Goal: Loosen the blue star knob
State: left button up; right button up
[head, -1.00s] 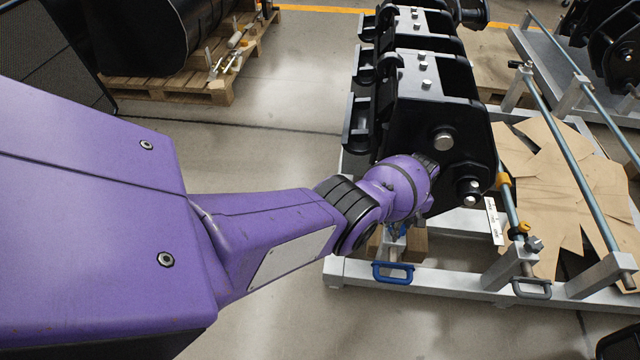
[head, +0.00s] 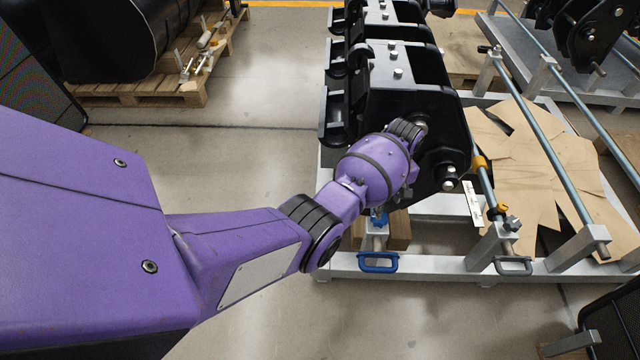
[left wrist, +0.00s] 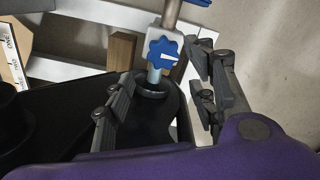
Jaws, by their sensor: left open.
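The blue star knob (left wrist: 163,52) sits on a grey rod clamp on the stand's frame. It shows whole in the left wrist view, with a white mark on its face. In the head view the knob (head: 378,219) is a small blue patch just below my left wrist, partly covered. My left gripper (left wrist: 160,85) is open, with its dark fingers spread left and right. The knob lies beyond the fingertips, roughly between them in the picture, and no contact shows. In the head view my wrist hides most of the fingers. My right gripper is not in view.
A black quick coupler (head: 405,80) stands close beside my left wrist. A blue handle (head: 378,262) is on the frame below the knob. A wooden block (left wrist: 121,50) sits near the knob. Rods and brown cardboard (head: 525,170) lie right. The floor in front is clear.

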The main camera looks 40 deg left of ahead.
pick_arm(q)
notch_tip(320, 180, up, 5)
jog(key=shift+w+d+r, duration=0.1)
dwell(0.4)
